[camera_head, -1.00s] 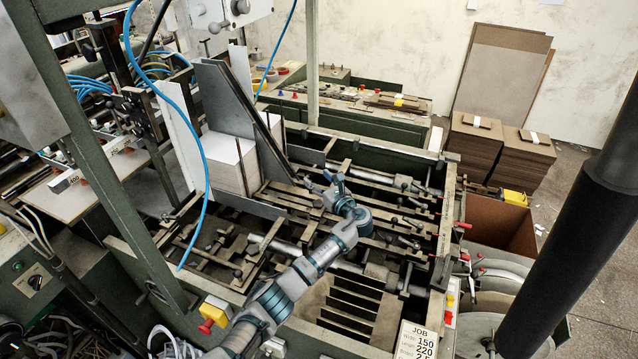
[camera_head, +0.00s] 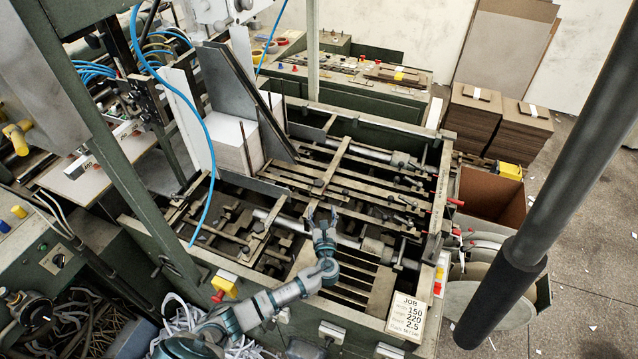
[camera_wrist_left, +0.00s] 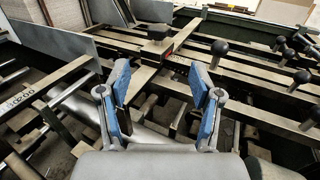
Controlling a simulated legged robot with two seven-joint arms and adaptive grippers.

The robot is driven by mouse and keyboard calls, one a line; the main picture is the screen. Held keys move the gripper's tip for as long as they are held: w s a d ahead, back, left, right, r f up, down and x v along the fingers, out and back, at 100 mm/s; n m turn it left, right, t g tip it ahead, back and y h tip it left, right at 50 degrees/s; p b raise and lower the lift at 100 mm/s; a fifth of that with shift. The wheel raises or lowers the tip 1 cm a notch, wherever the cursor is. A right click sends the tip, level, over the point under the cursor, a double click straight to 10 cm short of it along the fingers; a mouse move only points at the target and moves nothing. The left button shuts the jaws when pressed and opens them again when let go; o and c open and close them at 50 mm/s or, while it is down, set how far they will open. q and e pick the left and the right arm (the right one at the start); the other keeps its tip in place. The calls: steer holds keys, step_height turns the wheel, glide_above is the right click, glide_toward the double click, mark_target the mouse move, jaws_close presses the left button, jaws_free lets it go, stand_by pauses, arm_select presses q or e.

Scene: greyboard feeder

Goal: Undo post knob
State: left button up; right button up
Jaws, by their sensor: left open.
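My left gripper (camera_head: 322,214) is over the near middle of the feeder's frame of bars, with its fingers pointing away. In the left wrist view the two blue-padded fingers (camera_wrist_left: 163,88) are apart with nothing between them. Several black knobs stand on the bars beyond them. One round knob on a stem (camera_wrist_left: 219,48) is ahead and a little right of the fingers. Another knob (camera_wrist_left: 302,77) is farther right. A squat black knob (camera_wrist_left: 158,32) sits on a crossing bar straight ahead. I cannot tell which is the post knob. No knob touches the fingers. My right gripper is not visible.
A white board stack (camera_head: 236,145) stands against the slanted grey plate (camera_head: 238,95) at the left. A blue hose (camera_head: 206,150) hangs before it. A yellow block with a red knob (camera_head: 224,285) is beside my left forearm. A job card (camera_head: 407,315) is at the near right corner.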

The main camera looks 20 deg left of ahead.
mark_target(319, 188)
arm_select(q)
steer(key=x, duration=1.2)
steer(key=shift+w+a, duration=0.25)
steer(key=shift+a, duration=0.1)
steer(key=shift+d, duration=0.1)
